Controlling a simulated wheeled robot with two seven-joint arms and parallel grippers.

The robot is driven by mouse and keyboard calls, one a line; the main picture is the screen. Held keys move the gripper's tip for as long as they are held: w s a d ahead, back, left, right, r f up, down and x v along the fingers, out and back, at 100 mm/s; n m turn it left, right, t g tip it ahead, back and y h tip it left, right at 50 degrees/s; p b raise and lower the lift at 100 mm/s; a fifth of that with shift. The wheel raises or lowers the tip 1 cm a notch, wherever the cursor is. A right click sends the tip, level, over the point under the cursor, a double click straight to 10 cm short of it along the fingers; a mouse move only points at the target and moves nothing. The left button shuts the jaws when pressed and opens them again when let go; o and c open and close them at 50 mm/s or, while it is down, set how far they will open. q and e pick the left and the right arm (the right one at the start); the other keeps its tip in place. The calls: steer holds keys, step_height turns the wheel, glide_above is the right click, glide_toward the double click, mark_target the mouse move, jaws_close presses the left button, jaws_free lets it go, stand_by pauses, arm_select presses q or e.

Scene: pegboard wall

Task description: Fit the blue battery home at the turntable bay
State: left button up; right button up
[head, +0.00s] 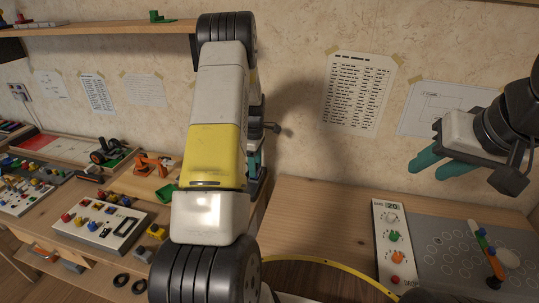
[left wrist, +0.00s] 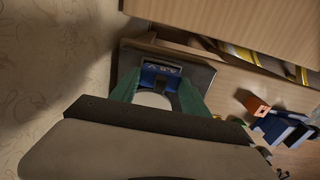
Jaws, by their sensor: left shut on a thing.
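My left gripper (head: 254,165) is mostly hidden behind my own arm in the head view, with only a bit of teal finger showing. In the left wrist view its two green fingers (left wrist: 158,95) are shut on the blue battery (left wrist: 160,72), whose face carries pale lettering. A pale round part shows between the fingers. A dark grey block (left wrist: 195,72) lies right behind the battery; I cannot tell whether it is the turntable bay, or whether the battery touches it. My right gripper (head: 426,168) is open and empty in front of the wall at the right.
A panel with coloured knobs (head: 392,245) and a grey board (head: 450,262) lie on the right bench. A button box (head: 100,222), an orange fixture (head: 152,165) and small parts crowd the left bench. A shelf (head: 100,28) runs along the upper left. Bare wood (head: 310,225) lies in the middle.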

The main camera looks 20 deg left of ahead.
arm_select(q)
steer(key=shift+f, duration=0.75)
stand_by(0.6)
steer(key=o, duration=1.9)
steer(key=shift+o, duration=0.2)
steer(key=shift+r, duration=3.5)
